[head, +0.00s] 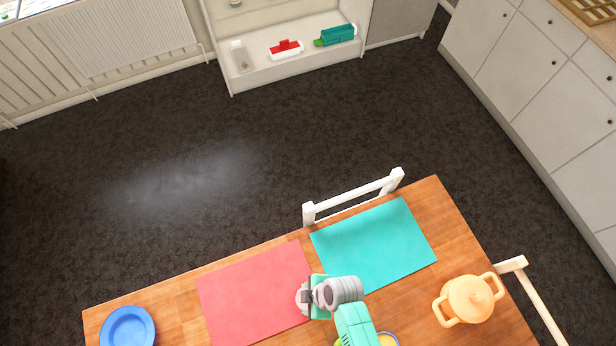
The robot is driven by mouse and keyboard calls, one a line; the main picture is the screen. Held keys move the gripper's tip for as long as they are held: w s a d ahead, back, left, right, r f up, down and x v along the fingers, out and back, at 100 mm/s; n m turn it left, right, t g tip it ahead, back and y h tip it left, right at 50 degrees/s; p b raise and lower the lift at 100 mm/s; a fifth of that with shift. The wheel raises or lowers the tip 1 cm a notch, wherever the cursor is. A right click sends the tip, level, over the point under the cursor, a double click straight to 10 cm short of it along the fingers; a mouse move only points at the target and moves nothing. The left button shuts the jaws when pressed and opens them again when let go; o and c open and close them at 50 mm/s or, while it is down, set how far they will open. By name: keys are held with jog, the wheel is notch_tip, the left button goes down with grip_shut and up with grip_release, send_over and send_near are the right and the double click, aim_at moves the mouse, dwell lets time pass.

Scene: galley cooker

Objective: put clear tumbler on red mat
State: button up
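The red mat (250,292) lies flat on the wooden table, with its right edge partly behind my gripper. My gripper (304,297) is seen from above at the right edge of the red mat, close to the near-left corner of the teal mat. Its fingers are small and seen end-on, so I cannot tell whether they are open or shut, or whether they hold anything. I cannot make out the clear tumbler for certain; it may be hidden under my gripper or arm.
A teal mat (378,246) lies on the table. A yellow two-handled pot (469,299) stands at the right and a blue dish (127,329) at the left. A yellow-rimmed item (388,340) is partly hidden by my arm. White chairs (355,197) stand at the table's edges.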

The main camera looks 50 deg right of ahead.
jog(key=shift+f, duration=0.25)
jog(key=o, duration=1.3)
jog(key=shift+r, duration=0.1)
jog(key=shift+c, duration=0.2)
jog(key=shift+r, duration=0.3)
jog(key=p+v, duration=0.1)
jog(key=v, duration=1)
jog(key=shift+d+r, duration=0.2)
jog(key=shift+r, duration=0.1)
